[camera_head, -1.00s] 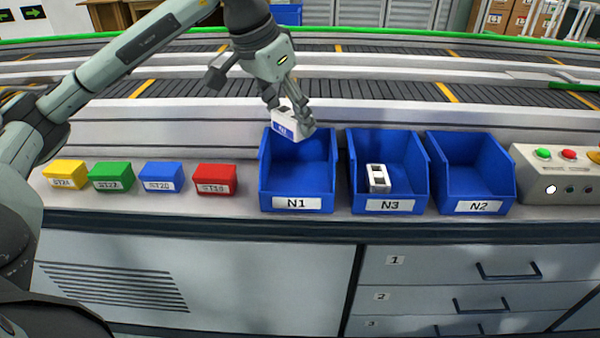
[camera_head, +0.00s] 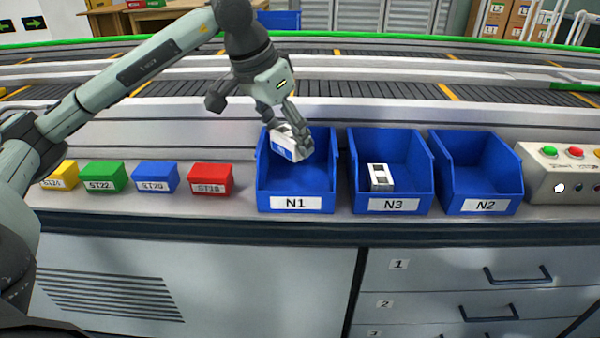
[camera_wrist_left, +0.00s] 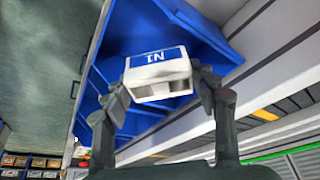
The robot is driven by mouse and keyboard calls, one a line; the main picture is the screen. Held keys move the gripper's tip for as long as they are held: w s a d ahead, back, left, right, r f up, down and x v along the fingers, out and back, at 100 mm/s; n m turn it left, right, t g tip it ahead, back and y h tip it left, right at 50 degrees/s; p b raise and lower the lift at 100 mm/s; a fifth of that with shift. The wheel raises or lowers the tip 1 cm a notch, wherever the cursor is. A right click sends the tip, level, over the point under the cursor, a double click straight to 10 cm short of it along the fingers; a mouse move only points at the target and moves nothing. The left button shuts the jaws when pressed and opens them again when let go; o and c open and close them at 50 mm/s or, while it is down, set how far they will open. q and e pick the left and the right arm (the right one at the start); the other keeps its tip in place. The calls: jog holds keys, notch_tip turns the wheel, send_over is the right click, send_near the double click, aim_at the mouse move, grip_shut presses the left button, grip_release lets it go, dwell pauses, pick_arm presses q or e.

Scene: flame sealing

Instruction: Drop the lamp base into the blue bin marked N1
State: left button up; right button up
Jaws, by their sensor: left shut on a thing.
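The lamp base is a white block with a blue N1 label (camera_head: 289,146), and it also shows in the left wrist view (camera_wrist_left: 158,76). My left gripper (camera_head: 283,122) is shut on it and holds it tilted over the upper part of the blue bin marked N1 (camera_head: 296,204). In the left wrist view both fingers (camera_wrist_left: 160,92) press the block's sides, with blue bin walls behind it. I cannot tell how far its lower edge is from the bin floor. My right gripper is not in view.
Blue bin N3 (camera_head: 390,205) stands to the right with a white part (camera_head: 381,177) in it. Blue bin N2 (camera_head: 484,207) looks empty. A red block (camera_head: 210,179) and several coloured blocks stand to the left. A button box (camera_head: 560,175) is at far right.

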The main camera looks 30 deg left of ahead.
pick_arm(q)
jog(key=o, duration=1.2)
jog(key=v, duration=1.2)
jog(key=shift+s, duration=0.1)
